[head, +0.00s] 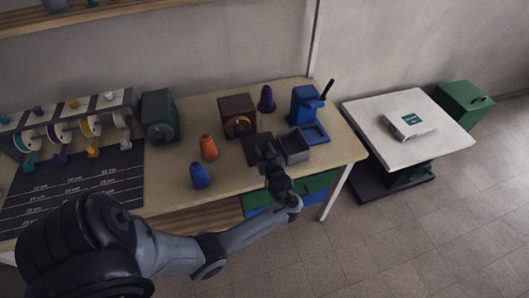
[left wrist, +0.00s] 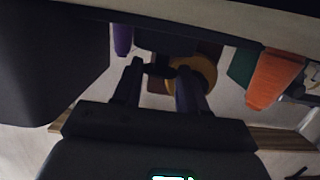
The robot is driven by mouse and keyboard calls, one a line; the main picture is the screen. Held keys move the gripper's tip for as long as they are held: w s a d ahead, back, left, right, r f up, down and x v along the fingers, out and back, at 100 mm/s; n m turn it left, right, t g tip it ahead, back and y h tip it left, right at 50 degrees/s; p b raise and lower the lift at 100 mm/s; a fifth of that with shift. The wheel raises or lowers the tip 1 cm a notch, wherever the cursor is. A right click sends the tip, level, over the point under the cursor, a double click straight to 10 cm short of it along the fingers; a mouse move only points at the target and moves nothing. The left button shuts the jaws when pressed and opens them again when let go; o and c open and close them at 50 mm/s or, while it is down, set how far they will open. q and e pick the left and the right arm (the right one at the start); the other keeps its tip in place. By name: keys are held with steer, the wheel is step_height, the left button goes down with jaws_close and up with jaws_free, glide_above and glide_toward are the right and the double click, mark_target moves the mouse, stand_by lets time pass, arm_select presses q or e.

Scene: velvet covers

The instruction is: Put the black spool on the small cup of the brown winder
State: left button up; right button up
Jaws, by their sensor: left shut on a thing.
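The brown winder (head: 237,106) stands at the back of the workbench, with a round orange-yellow cup on its front. In the left wrist view, the yellow ring of the winder (left wrist: 207,72) shows behind my fingers. My left gripper (head: 268,155) is over the front part of the bench, to the right of and nearer than the winder. It is shut on a small dark thing, which I take to be the black spool (left wrist: 160,70). In the head view the spool cannot be told apart from the dark gripper. My right gripper is not in view.
Purple (head: 266,98), orange (head: 208,147) and blue (head: 199,176) cones stand on the bench. A green winder (head: 159,115) is left. The bench between the orange cone and brown winder is clear.

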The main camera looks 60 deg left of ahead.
arm_select(q)
steer(key=shift+f, duration=0.3)
steer(key=o, duration=1)
